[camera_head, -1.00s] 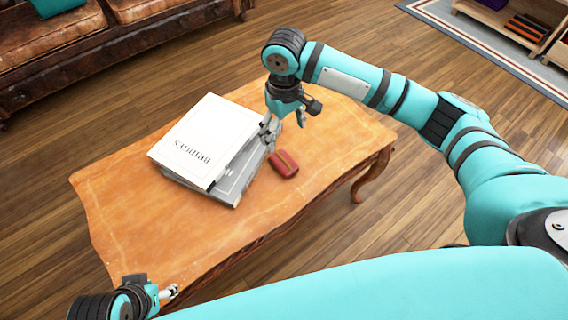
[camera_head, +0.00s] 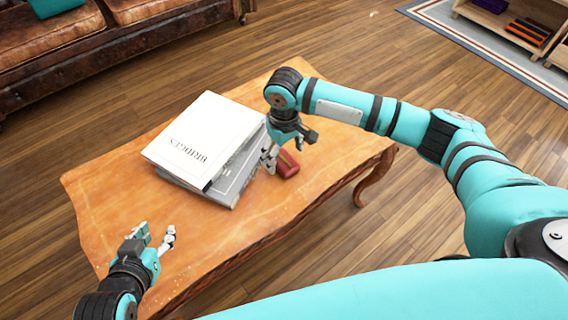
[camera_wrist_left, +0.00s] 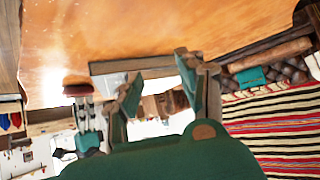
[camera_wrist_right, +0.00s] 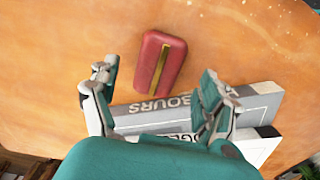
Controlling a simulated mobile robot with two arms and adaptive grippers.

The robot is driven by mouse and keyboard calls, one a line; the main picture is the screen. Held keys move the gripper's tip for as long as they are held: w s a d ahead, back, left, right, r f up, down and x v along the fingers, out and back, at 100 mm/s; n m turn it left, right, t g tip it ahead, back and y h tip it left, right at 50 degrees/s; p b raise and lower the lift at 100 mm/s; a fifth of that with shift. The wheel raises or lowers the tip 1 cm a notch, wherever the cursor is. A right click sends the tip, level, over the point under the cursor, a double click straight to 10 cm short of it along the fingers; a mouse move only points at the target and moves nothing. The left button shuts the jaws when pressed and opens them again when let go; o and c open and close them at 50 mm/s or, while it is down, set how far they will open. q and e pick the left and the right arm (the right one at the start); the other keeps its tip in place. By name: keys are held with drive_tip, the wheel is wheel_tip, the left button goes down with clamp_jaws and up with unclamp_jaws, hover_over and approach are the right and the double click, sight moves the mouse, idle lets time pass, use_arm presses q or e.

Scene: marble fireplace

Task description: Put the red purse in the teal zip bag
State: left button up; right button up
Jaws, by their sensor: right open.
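The red purse (camera_head: 289,165), with a gold zip line, lies on the wooden table, right of the books. It also shows in the right wrist view (camera_wrist_right: 162,60) and the left wrist view (camera_wrist_left: 78,85). My right gripper (camera_head: 284,153) is open above and close to the purse, partly hiding it in the head view. In the right wrist view the purse lies beyond the open fingertips (camera_wrist_right: 155,78). My left gripper (camera_head: 158,233) is open and empty over the table's near left part. A teal item (camera_head: 56,6) sits on the sofa; I cannot tell whether it is the zip bag.
A white book (camera_head: 205,140) rests on a grey book (camera_head: 235,180) on the wooden table (camera_head: 110,200). A brown leather sofa (camera_head: 60,65) stands at the back left. A low shelf (camera_head: 500,18) is at the top right. The table's near left area is clear.

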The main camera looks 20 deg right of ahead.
sight(284, 160)
drive_tip(key=f+b, duration=0.1)
drive_tip(key=f, duration=0.2)
drive_tip(key=shift+w, duration=0.2)
drive_tip(key=shift+f, duration=0.2)
use_arm(q)
drive_tip(key=w+d+r+t+h, duration=0.1)
drive_tip(key=w+d+r+t, duration=0.1)
drive_tip(key=w+r+t, duration=0.2)
drive_tip(key=shift+w+r, duration=0.2)
drive_tip(key=shift+r, duration=0.75)
use_arm(e)
drive_tip(key=c, duration=1.4)
drive_tip(key=shift+r, duration=0.1)
